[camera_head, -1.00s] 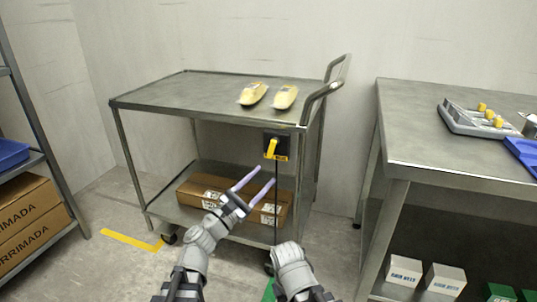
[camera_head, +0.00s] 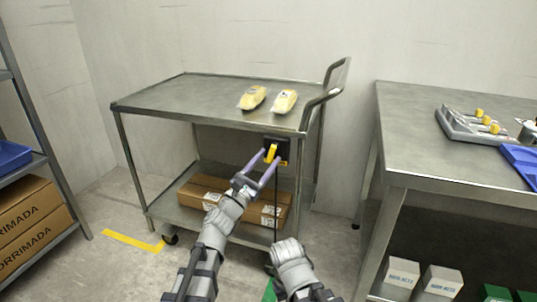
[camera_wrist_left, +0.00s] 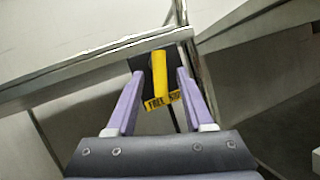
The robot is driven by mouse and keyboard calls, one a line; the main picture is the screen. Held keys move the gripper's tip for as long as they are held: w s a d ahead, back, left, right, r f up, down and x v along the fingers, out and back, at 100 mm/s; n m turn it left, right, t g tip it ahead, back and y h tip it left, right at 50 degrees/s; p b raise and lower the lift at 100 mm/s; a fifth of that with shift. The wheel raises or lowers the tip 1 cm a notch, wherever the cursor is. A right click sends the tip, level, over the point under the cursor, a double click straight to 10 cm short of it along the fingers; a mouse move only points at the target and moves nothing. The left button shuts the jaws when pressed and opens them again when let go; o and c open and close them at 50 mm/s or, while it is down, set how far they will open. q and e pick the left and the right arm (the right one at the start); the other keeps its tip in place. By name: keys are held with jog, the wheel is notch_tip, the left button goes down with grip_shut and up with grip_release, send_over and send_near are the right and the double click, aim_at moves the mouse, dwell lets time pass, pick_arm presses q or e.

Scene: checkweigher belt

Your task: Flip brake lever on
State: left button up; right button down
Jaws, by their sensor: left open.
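The yellow brake lever (camera_head: 271,153) sits on a black plate (camera_head: 283,147) at the cart's front right corner, below the top. A yellow label with dark lettering (camera_wrist_left: 161,101) is under the lever in the left wrist view. My left gripper (camera_head: 268,162) is open, its two purple fingers pointing at the lever. In the left wrist view the lever (camera_wrist_left: 159,72) appears between the open fingers (camera_wrist_left: 157,92); I cannot tell whether they touch it. My right arm shows at the bottom of the head view, but its gripper fingers are not visible.
The steel cart (camera_head: 160,100) carries two yellow packages (camera_head: 252,97) on top and cardboard boxes (camera_head: 205,190) on its lower shelf. Its handle (camera_head: 325,95) rises at the right. A steel table (camera_head: 440,165) stands to the right, a shelf rack (camera_head: 45,150) to the left.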

pick_arm(q)
jog(key=shift+w+d+r, duration=0.25)
jog(key=shift+w+d, duration=0.05)
jog(key=shift+w, duration=0.2)
grip_shut()
